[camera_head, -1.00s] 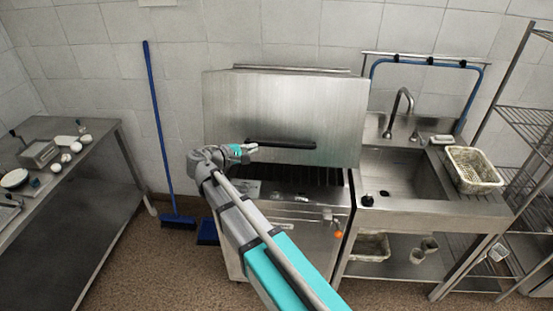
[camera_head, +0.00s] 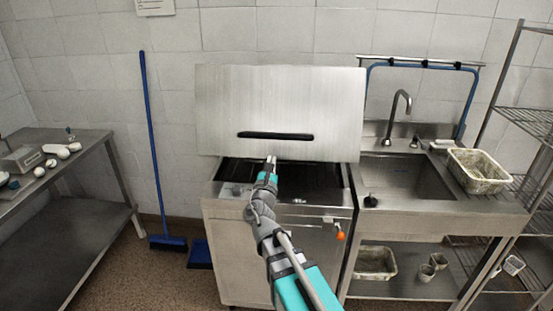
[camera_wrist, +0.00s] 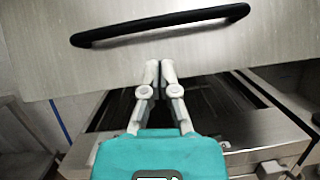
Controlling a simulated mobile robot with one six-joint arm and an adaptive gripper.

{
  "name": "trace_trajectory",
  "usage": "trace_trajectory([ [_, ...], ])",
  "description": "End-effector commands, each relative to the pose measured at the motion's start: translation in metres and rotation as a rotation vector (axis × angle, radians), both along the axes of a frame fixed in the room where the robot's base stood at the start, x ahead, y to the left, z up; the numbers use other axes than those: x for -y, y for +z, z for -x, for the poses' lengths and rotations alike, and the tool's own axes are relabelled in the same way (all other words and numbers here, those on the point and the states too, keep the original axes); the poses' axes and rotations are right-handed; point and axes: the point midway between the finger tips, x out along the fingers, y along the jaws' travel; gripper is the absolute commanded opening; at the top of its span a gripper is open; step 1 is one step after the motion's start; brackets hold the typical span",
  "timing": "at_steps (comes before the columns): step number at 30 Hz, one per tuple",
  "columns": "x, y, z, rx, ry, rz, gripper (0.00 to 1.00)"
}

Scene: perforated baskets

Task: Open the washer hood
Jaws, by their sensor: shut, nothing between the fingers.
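The washer hood (camera_head: 330,100) is a large brushed-metal panel raised above the washer body (camera_head: 262,262), with a dark gap under its lower edge. A black bar handle (camera_head: 275,135) runs across its front. In the wrist view the hood (camera_wrist: 60,60) fills the upper part and its handle (camera_wrist: 165,24) lies above my fingertips. My gripper (camera_head: 271,160) is shut and empty. It is at the hood's lower edge, just below the handle and apart from it; the wrist view shows the fingertips (camera_wrist: 160,70) overlapping the hood's lower edge. I cannot tell if they touch.
A sink (camera_head: 405,178) with a faucet and a perforated basket (camera_head: 478,170) stands to the right, beside a wire rack (camera_head: 525,120). A metal table (camera_head: 75,225) is at the left. A blue broom (camera_head: 152,130) leans on the wall between table and washer.

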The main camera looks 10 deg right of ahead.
Motion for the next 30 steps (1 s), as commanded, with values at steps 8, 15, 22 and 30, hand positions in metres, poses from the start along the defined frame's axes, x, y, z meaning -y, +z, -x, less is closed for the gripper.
trace_trajectory([
  [8,0.003,-0.016,0.004,-0.032,0.026,0.116,0.00],
  [15,0.003,-0.015,0.003,-0.033,0.026,0.117,0.00],
  [22,0.004,-0.013,0.002,-0.031,0.025,0.116,0.00],
  [30,0.008,-0.005,-0.007,-0.031,0.025,0.116,0.00],
])
